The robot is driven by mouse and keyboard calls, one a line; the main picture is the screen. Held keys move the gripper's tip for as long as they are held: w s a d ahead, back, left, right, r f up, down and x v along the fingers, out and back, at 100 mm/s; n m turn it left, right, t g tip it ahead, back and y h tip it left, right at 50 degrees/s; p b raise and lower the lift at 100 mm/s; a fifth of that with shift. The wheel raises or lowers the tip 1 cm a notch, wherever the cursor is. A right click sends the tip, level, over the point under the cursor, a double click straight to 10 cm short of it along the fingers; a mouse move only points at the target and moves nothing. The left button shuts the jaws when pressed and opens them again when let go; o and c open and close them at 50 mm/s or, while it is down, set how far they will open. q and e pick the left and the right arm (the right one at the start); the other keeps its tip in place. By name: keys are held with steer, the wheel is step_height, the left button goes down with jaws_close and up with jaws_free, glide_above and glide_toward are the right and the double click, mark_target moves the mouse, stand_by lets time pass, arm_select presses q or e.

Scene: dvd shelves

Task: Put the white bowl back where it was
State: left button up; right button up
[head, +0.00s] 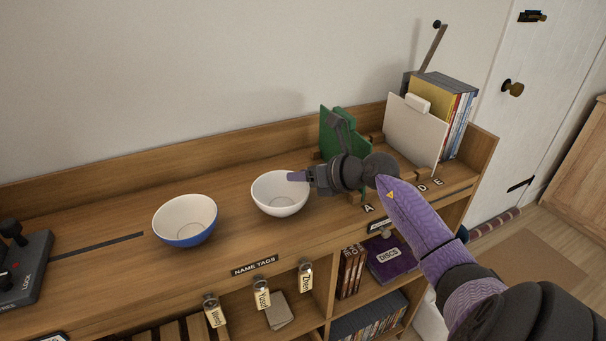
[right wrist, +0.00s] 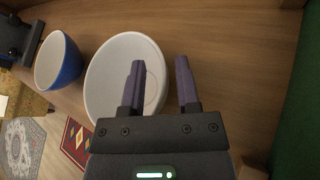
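The white bowl (head: 280,196) stands upright on the wooden shelf top in the head view, and it looks empty. It also shows in the right wrist view (right wrist: 106,82). My right gripper (head: 296,177) reaches in from the right to the bowl's right rim. In the right wrist view the purple fingers (right wrist: 161,70) are spread apart, one over the bowl's inside and the other beyond its right edge. The rim lies between them in the picture; I cannot tell whether either finger touches it. My left gripper is not in view.
A blue bowl with a white inside (head: 186,220) stands to the left of the white bowl. A green divider (head: 331,130), a white divider (head: 412,134) and upright cases (head: 445,97) stand at the right. A lever box (head: 22,262) is far left. Name tags (head: 262,297) hang below.

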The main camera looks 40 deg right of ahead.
steer(key=shift+r, duration=0.2)
steer(key=p+v, duration=0.2)
steer(key=v, duration=1)
steer(key=shift+p, duration=0.35)
